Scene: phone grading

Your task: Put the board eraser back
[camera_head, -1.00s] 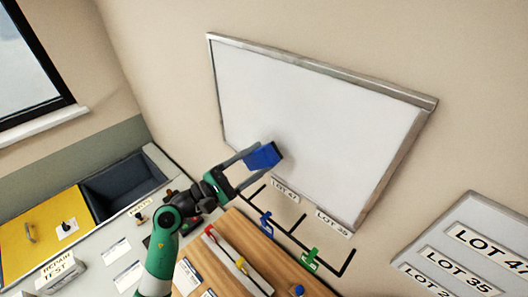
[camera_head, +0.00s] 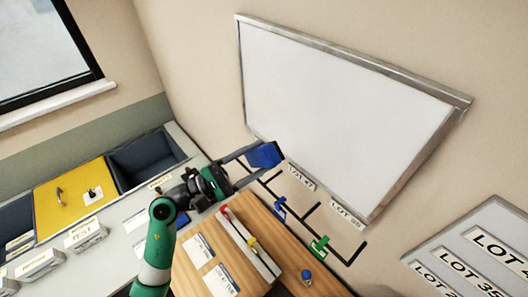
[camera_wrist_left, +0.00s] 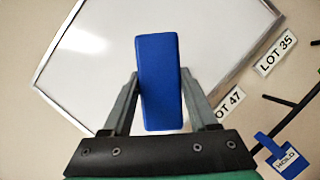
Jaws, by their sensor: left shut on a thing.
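The board eraser is a blue block (camera_head: 265,155), held in the jaws of my left gripper (camera_head: 252,160). In the left wrist view the blue eraser (camera_wrist_left: 160,85) stands lengthwise between the two grey fingers of the left gripper (camera_wrist_left: 160,100), which are shut on it. In the head view the eraser is in front of the lower left edge of the whiteboard (camera_head: 340,115); whether it touches the board I cannot tell. The whiteboard face looks clean. My right gripper is not in view.
Below the whiteboard runs a black rail with hooks (camera_head: 315,215), carrying a blue tag (camera_head: 281,208) and a green tag (camera_head: 319,246). A wooden board (camera_head: 225,240) with a marker tray (camera_head: 249,243) lies below. A yellow panel (camera_head: 75,198) and dark bin (camera_head: 146,160) are at left.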

